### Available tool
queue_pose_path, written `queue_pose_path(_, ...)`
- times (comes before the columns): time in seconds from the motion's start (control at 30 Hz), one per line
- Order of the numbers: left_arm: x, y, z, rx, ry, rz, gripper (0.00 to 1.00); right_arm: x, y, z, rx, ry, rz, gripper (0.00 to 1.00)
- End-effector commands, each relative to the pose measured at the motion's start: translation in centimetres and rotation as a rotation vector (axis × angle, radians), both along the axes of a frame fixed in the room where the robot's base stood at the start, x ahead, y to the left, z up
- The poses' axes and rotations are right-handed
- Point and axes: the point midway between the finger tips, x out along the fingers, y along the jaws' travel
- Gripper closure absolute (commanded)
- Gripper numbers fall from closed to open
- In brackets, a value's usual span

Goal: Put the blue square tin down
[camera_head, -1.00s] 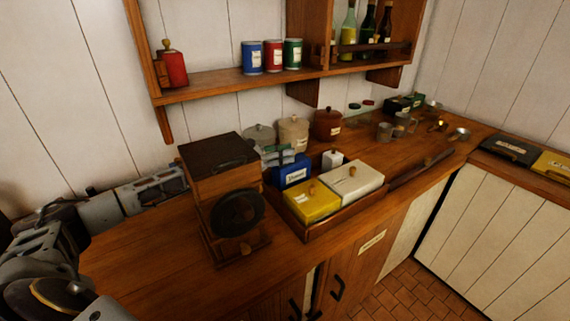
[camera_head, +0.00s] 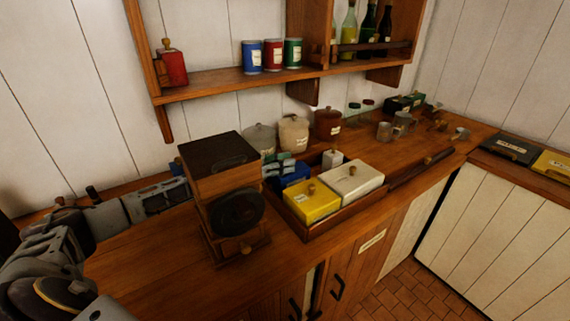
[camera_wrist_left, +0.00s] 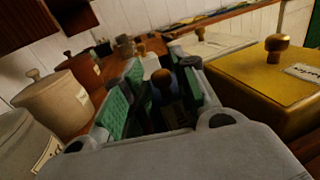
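The blue square tin (camera_head: 292,180) sits low in the wooden tray (camera_head: 325,226), behind the yellow tin, and is partly hidden by my left gripper. My left gripper (camera_head: 286,167) is over the tin, reaching in from behind the coffee grinder. In the left wrist view its green-padded fingers (camera_wrist_left: 160,103) stand apart on either side of the wooden knob (camera_wrist_left: 163,84), with gaps showing. The tin's underside is hidden, so its contact with the tray floor cannot be seen. My right gripper is not in view.
The tray also holds a yellow tin (camera_head: 313,205), a cream tin (camera_head: 354,182) and a small white container (camera_head: 332,159). The wooden coffee grinder (camera_head: 225,190) stands close to my left forearm. Lidded crocks (camera_head: 293,134) stand behind. The counter front left is clear.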

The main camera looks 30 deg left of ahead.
Motion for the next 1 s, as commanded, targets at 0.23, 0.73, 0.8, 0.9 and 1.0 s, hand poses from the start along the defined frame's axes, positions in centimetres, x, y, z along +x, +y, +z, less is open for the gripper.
queue_pose_path(0.23, 0.0, 0.0, 0.0, 0.000, 0.000, 0.000, 0.58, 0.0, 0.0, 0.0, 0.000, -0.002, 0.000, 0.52)
queue_pose_path(0.73, -0.4, 0.5, 0.1, 0.001, 0.001, 0.002, 0.58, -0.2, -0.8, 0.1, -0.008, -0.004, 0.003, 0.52)
queue_pose_path(0.8, -0.7, 0.8, 0.1, 0.000, 0.001, 0.003, 0.58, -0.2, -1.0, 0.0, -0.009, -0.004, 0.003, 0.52)
queue_pose_path(0.9, -1.1, 1.2, 0.0, 0.000, 0.001, 0.003, 0.58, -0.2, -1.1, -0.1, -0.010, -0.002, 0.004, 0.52)
queue_pose_path(1.0, -1.5, 1.6, 0.0, 0.000, 0.001, 0.002, 0.58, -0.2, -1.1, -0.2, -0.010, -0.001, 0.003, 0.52)
